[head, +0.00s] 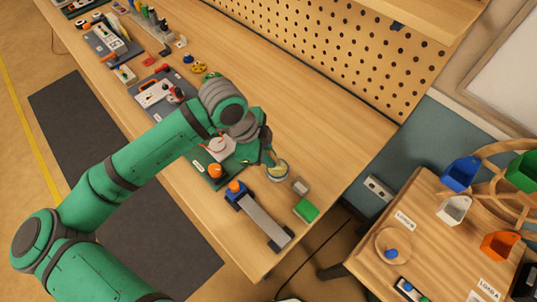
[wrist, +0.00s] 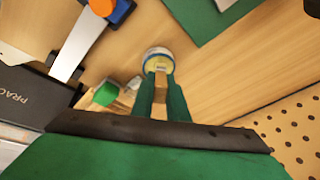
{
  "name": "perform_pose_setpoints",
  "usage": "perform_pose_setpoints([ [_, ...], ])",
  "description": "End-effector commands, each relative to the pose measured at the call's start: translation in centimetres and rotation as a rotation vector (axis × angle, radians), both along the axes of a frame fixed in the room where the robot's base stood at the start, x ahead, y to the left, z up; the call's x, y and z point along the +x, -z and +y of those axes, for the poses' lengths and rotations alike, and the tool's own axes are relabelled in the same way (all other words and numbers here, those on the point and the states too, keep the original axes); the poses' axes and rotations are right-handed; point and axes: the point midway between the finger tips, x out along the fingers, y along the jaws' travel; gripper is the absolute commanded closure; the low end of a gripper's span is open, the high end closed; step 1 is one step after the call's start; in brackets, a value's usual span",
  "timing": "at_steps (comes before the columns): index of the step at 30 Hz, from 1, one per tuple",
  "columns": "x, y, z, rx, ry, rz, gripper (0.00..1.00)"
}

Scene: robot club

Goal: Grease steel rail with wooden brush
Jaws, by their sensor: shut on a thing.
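My gripper (head: 269,158) is shut on the wooden brush (wrist: 160,84), of which only a little tan handle shows between the green fingers in the wrist view. It points down at a small round pot (head: 279,173) with pale yellow contents; the pot also shows just past the fingertips in the wrist view (wrist: 158,52). The brush's bristles are hidden, so I cannot tell whether they touch the grease. The steel rail (head: 266,221) lies on dark end supports nearer the bench's front edge, with an orange and blue piece (head: 237,188) at its far end.
A green block (head: 306,210) and a small grey block (head: 300,187) stand right of the rail. A green board with an orange knob (head: 215,171) lies left of the pot. A pegboard (head: 350,40) rises behind. Bench space between pot and pegboard is clear.

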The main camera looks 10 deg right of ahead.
Motion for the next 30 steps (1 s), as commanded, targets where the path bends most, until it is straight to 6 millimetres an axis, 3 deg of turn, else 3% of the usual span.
perform_pose_setpoints([
  [30,0.0,-6.6,0.1,0.001,-0.001,0.0,1.0],
])
